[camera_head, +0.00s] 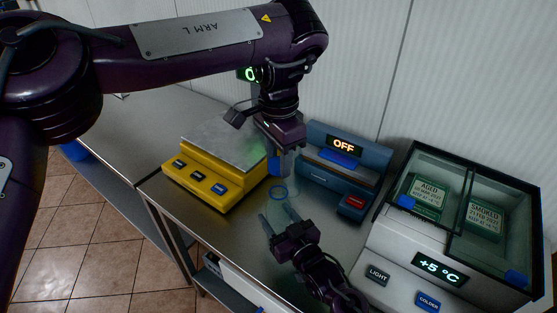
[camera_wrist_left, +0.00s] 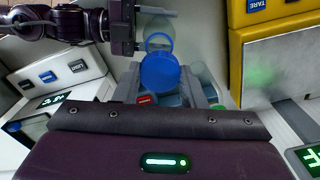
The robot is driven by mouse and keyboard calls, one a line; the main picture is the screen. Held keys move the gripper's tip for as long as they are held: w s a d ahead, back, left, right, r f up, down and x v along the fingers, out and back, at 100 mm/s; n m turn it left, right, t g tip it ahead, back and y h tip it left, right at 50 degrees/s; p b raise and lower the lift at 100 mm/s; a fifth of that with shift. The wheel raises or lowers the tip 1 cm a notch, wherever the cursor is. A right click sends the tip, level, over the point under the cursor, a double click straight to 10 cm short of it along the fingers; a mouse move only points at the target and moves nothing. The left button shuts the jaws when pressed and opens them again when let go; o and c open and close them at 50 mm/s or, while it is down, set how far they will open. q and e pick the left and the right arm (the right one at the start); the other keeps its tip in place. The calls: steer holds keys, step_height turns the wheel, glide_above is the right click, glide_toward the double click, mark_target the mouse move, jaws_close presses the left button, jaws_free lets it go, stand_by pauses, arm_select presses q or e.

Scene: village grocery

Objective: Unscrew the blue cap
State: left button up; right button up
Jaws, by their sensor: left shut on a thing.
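The blue cap (camera_wrist_left: 160,72) is between the two fingers of my left gripper (camera_wrist_left: 163,88), which is shut on it. In the head view, the left gripper (camera_head: 281,164) points down, and part of the blue cap (camera_head: 274,166) shows at its fingers. Below it stands a clear, hard-to-see bottle (camera_head: 279,206) with a blue ring (camera_head: 278,192) at its neck. A gap shows between cap and ring. My right gripper (camera_head: 278,215) reaches in from the front, with its fingers on both sides of the bottle. Their exact contact with the clear wall is hard to see.
A yellow scale (camera_head: 205,185) stands close at left. A blue device (camera_head: 345,165) reading OFF stands behind and right. A white cooled display case (camera_head: 400,240) fills the right. The steel counter's front edge is near the right arm.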

mark_target(278, 164)
steer(key=o, duration=0.5)
steer(key=shift+o, duration=0.2)
arm_select(q)
steer(key=shift+f, duration=0.2)
arm_select(e)
steer(key=shift+s+d+f, duration=0.1)
steer(key=shift+s+d, duration=0.1)
steer(key=shift+s, duration=0.2)
arm_select(q)
step_height(278, 164, down, 2)
steer(key=b, duration=0.3)
steer(key=shift+f, duration=0.35)
steer(key=shift+s, duration=0.1)
arm_select(e)
steer(key=v, duration=1.1)
steer(key=shift+s, duration=0.2)
